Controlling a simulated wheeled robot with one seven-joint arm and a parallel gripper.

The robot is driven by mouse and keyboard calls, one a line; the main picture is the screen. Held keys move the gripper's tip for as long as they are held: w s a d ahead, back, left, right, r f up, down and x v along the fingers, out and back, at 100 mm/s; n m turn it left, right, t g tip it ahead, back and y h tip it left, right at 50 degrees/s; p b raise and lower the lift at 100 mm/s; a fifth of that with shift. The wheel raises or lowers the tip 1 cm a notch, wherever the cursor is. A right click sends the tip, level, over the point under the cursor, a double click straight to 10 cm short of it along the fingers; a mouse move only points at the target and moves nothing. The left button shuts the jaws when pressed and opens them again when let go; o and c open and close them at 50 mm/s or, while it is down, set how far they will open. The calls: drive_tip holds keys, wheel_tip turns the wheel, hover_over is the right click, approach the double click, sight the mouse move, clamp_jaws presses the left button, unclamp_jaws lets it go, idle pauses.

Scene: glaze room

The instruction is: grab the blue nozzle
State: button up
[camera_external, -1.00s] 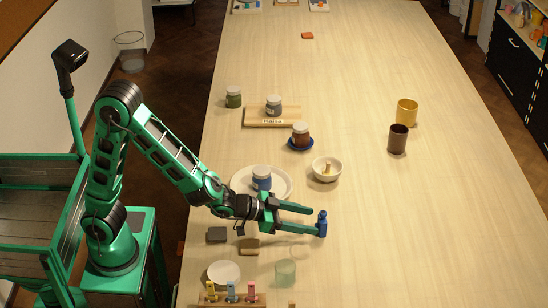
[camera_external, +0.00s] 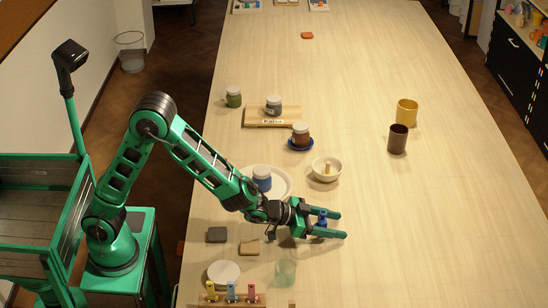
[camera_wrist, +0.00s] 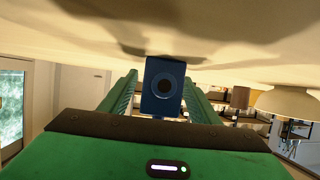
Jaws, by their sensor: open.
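The blue nozzle (camera_external: 322,219) stands on the wooden table, between the two green fingers of my gripper (camera_external: 330,225) in the external view. The fingers extend past it on either side and are open. In the wrist view the nozzle (camera_wrist: 164,87) is a dark blue block with a round dark opening facing the camera. It sits between the green fingers of my gripper (camera_wrist: 162,95). Whether either finger touches it is hard to tell.
A frosted glass cup (camera_external: 285,272) stands in front of my gripper. A white bowl (camera_external: 327,172) and a blue-labelled jar (camera_external: 262,178) on a white plate (camera_external: 288,184) stand behind it. A tan block (camera_external: 249,247) and grey block (camera_external: 217,235) lie left.

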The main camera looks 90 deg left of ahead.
drive_tip(key=shift+c, duration=0.3)
drive_tip(key=c, duration=1.1)
drive_tip(key=shift+r, duration=0.1)
